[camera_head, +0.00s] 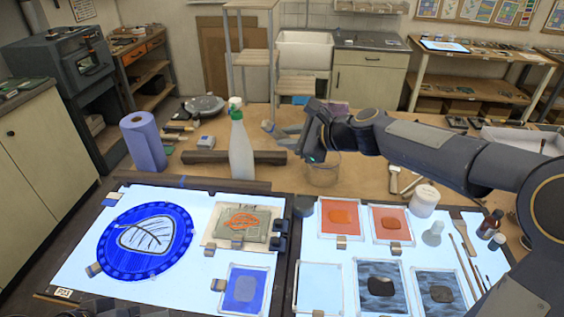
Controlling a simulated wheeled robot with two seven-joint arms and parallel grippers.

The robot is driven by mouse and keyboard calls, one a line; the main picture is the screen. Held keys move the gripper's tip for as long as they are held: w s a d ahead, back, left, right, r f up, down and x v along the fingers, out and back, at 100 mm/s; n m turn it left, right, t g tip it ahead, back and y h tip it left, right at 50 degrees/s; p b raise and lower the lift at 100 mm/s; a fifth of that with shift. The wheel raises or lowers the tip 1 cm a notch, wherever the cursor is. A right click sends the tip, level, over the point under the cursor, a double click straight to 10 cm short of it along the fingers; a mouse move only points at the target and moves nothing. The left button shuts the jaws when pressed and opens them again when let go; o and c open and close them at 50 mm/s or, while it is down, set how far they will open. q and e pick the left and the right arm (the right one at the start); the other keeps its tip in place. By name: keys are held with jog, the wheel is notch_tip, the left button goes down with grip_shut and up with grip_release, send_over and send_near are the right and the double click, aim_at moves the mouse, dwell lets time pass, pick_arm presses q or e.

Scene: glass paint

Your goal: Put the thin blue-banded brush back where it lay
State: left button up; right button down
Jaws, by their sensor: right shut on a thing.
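My right gripper (308,150) reaches in from the right and is shut above the clear jar (322,177) on the wooden table. A small teal-blue spot shows at its fingertips, apparently part of the thin blue-banded brush; the rest is hidden by the gripper and hard to make out. Several thin brushes and tools (465,238) lie on the right end of the lit panel (445,255); their bands are too small to tell. Dark parts at the bottom left edge seem to be my left arm; its gripper does not show.
A white spray bottle (240,150), a blue paper roll (144,143) and a dark bar (205,157) stand or lie left of the jar. A white tub (425,201) and small bottles (489,224) stand at the right. Glass pieces, such as a blue disc (108,250), cover much of the panels.

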jog(key=n+g+h, duration=0.2)
jog(key=g+h, duration=0.2)
jog(key=n+g+h, duration=0.3)
jog(key=g+h, duration=0.1)
jog(key=h, duration=0.1)
jog(key=shift+f+n+g+h+p, duration=0.15)
jog(key=shift+n+g+h+p, duration=0.15)
jog(key=shift+g, duration=0.1)
jog(key=shift+s+f, duration=0.1)
dwell(0.6)
